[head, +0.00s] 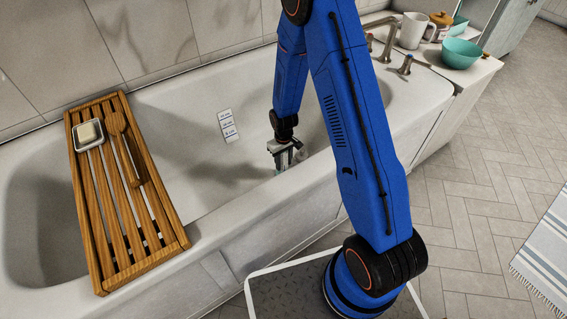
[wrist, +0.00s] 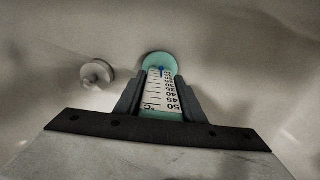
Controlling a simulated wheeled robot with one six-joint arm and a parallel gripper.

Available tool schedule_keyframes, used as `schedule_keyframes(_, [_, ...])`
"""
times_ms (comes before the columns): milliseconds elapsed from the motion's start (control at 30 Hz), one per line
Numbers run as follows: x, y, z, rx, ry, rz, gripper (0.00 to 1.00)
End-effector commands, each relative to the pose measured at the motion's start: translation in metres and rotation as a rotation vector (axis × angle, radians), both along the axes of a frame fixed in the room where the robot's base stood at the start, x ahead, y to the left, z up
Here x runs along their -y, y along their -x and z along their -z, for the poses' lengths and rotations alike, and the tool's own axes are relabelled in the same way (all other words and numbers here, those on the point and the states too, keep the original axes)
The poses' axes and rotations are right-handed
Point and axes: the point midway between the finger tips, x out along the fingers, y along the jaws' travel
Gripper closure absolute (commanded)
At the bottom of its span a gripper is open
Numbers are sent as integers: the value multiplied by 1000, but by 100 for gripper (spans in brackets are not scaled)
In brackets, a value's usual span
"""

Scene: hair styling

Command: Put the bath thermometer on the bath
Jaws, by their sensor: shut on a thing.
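My gripper (head: 288,154) is inside the white bath (head: 190,158), low in the basin near its front inner wall. In the wrist view my gripper (wrist: 157,82) is shut on the bath thermometer (wrist: 160,98), with one finger along each side. The thermometer is teal with a white numbered scale and a blue mark near its rounded far end. In the head view only a small part of it shows below the fingers. Whether its tip touches the bath surface, I cannot tell.
A wooden rack (head: 98,218) spans the bath's left part, carrying a soap dish (head: 88,134) and brush (head: 119,125). A white marked card (head: 229,125) is at the inner wall. A round metal fitting (wrist: 97,73) lies left of the thermometer. Taps (head: 405,65), mug (head: 412,31) and teal bowl (head: 460,53) stand at right.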

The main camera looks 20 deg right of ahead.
Motion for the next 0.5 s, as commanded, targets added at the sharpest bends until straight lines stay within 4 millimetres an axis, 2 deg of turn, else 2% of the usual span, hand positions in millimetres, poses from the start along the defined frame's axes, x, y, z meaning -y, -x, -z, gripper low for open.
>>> schedule_keyframes(433, [0,0,8,0,0,0,100])
schedule_keyframes(467, [0,0,7,1,0,0,57])
schedule_keyframes(500, [0,0,7,1,0,0,48])
